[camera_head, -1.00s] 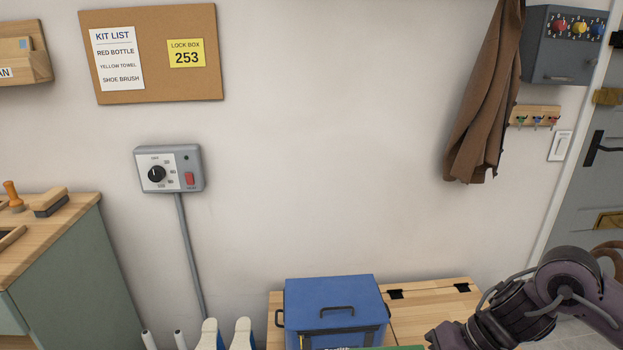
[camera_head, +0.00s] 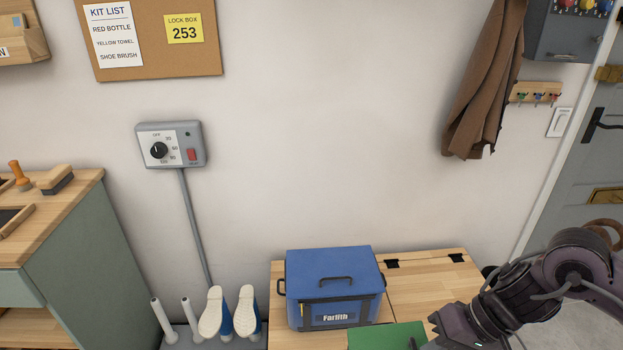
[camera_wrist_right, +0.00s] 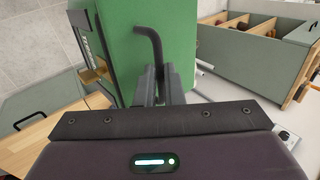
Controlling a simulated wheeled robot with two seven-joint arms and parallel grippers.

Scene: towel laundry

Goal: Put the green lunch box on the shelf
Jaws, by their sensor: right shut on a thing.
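The green lunch box (camera_head: 385,336) shows at the bottom of the head view, in front of the blue box and partly cut off by the frame edge. In the right wrist view the green lunch box (camera_wrist_right: 122,35) fills the upper middle, with a dark bent handle. My right gripper (camera_wrist_right: 160,75) is shut on this handle. In the head view my right arm comes in from the right, and the gripper's fingers are hard to make out there. My left gripper is not in view.
A blue box (camera_head: 330,265) with a handle stands on a wooden bench top (camera_head: 430,285). White-soled shoes (camera_head: 228,312) stand on a rack to its left. A green cabinet (camera_head: 75,245) with brushes on top is at far left. A brown coat (camera_head: 483,90) hangs on the wall.

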